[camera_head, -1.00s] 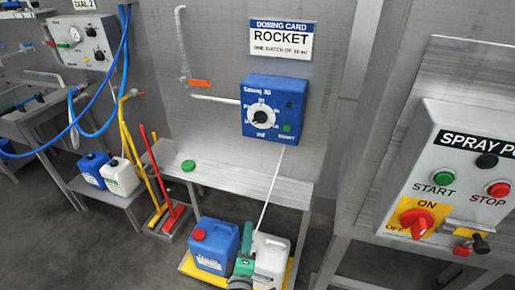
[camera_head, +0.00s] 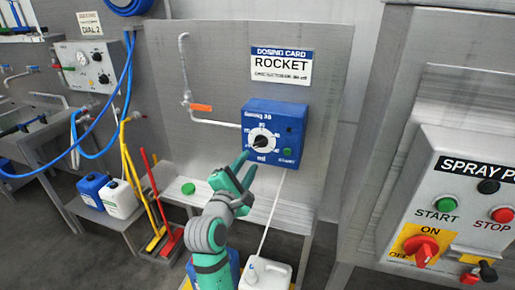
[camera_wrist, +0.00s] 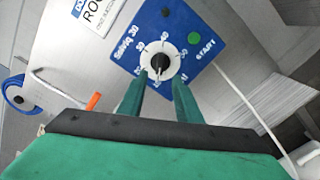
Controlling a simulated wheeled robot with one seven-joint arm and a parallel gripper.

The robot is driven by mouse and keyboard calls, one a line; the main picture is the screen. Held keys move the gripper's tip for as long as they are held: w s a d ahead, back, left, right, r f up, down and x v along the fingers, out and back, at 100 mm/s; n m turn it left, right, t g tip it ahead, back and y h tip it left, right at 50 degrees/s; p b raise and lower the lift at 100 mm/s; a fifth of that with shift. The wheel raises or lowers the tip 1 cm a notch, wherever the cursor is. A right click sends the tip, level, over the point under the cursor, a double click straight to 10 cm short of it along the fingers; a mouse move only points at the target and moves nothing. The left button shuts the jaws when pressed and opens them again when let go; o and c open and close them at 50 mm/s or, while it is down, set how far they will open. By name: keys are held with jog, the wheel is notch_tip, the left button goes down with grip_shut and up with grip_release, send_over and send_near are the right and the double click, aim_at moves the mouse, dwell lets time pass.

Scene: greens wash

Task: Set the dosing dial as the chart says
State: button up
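The blue dosing box (camera_head: 273,133) is fixed to the steel back panel. Its round white dial with a black knob (camera_head: 261,143) faces me, with numbers around it. The dosing card (camera_head: 281,66) above it reads ROCKET; its small line is too blurred to read surely. My gripper (camera_head: 247,171) is in front of the box, just below the dial. In the wrist view its two green fingers (camera_wrist: 157,98) are apart, with the dial knob (camera_wrist: 160,62) ahead of and between their tips. I see no contact with the knob. A green START button (camera_wrist: 194,38) sits beside the dial.
A pipe with an orange-handled valve (camera_head: 201,107) runs left of the box. The spray panel (camera_head: 470,200) is at the right.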

aim_at(260, 146)
jog(key=x, duration=0.9)
jog(key=shift+w+d+f, duration=0.1)
jog(key=shift+w, duration=0.4)
jog(key=shift+d+f, duration=0.1)
jog(key=shift+d, duration=0.05)
grip_shut()
